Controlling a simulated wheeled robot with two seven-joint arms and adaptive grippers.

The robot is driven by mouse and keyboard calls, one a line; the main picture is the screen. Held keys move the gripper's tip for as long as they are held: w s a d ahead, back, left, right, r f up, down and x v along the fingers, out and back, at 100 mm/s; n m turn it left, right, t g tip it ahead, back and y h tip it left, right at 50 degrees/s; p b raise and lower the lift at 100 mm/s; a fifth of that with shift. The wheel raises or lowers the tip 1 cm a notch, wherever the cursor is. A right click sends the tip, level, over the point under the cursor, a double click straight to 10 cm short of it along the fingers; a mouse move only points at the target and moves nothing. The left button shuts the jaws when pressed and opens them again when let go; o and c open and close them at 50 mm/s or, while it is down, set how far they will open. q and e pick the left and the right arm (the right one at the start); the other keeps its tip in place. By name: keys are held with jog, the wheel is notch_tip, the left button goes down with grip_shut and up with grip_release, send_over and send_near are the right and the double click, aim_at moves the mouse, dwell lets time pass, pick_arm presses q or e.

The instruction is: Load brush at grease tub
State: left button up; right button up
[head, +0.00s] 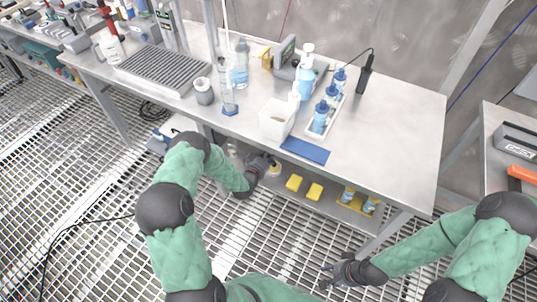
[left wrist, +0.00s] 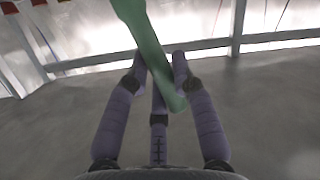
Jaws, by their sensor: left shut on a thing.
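My left gripper (head: 264,163) is low in front of the workbench's front edge, near the lower shelf. In the left wrist view its fingers (left wrist: 165,85) are shut on a long green handle (left wrist: 150,45), which I take to be the brush's. Its bristle end cannot be made out. A small tan round thing (head: 275,169) shows right beside this gripper in the head view; whether it is part of the brush or a tub is unclear. No tub is clearly marked as grease. My right gripper (head: 329,275) hangs over the grating, fingers apart and empty.
The steel workbench (head: 400,125) carries a white square container (head: 275,120), a grey jar (head: 203,91), a tray of blue bottles (head: 321,115), a blue mat (head: 305,150) and a ribbed plate (head: 152,69). Yellow blocks (head: 314,191) lie on the shelf below. The bench's right end is clear.

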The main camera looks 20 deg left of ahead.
pick_arm(q)
jog(key=shift+f, duration=0.65)
dwell(1.0)
jog(key=shift+r, duration=0.15)
jog(key=shift+r+p, duration=2.3)
jog(key=shift+r, duration=1.15)
jog(key=shift+f, duration=0.1)
